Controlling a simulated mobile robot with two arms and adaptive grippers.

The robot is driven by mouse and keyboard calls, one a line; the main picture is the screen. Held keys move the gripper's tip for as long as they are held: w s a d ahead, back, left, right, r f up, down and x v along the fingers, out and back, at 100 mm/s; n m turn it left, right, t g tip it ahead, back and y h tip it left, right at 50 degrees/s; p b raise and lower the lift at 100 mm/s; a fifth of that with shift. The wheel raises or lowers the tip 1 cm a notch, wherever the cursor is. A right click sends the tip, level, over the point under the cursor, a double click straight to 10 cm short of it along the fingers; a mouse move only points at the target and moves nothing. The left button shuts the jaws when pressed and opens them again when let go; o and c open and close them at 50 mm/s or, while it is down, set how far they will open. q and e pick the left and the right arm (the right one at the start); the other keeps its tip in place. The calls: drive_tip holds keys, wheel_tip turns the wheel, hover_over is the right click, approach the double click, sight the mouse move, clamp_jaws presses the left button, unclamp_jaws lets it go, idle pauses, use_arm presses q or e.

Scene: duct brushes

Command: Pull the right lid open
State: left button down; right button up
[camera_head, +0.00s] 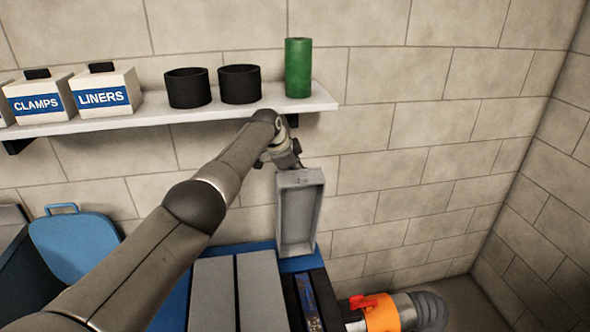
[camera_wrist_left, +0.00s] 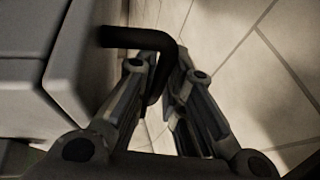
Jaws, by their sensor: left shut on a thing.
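The right lid (camera_head: 299,212) is a grey panel with a raised rim. It stands nearly upright at the back of the blue box (camera_head: 262,256), its recessed side towards me, and the narrow compartment (camera_head: 311,300) in front of it is uncovered. My left gripper (camera_head: 287,157) is at the lid's top edge. In the left wrist view the gripper (camera_wrist_left: 166,72) is shut on a bent black handle (camera_wrist_left: 125,37), with the grey lid (camera_wrist_left: 40,70) at the left. The handle is mostly hidden in the head view. My right gripper is not in view.
Other grey lids (camera_head: 238,292) lie flat left of the compartment. A shelf (camera_head: 150,113) above holds CLAMPS and LINERS boxes, two black cups (camera_head: 240,84) and a green cylinder (camera_head: 298,68). An orange-collared duct (camera_head: 382,314) lies at lower right. A blue lid (camera_head: 75,245) leans at left.

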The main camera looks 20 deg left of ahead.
use_arm(q)
drive_tip(key=shift+w+a, duration=0.15)
drive_tip(key=shift+a, duration=0.15)
drive_tip(key=c, duration=1.8)
unclamp_jaws()
drive_tip(key=shift+o, duration=1.3)
drive_tip(key=shift+w+f, duration=0.15)
drive_tip(key=shift+w+a+f, duration=0.1)
drive_tip(key=shift+f, duration=0.05)
drive_tip(key=shift+s+d+r, duration=0.2)
drive_tip(key=shift+r, duration=0.25)
drive_tip(key=shift+v, duration=0.8)
drive_tip(key=v, duration=0.9)
drive_tip(key=shift+s+a+r, duration=0.15)
drive_tip(key=shift+s+a, duration=0.05)
drive_tip(key=shift+a, duration=0.1)
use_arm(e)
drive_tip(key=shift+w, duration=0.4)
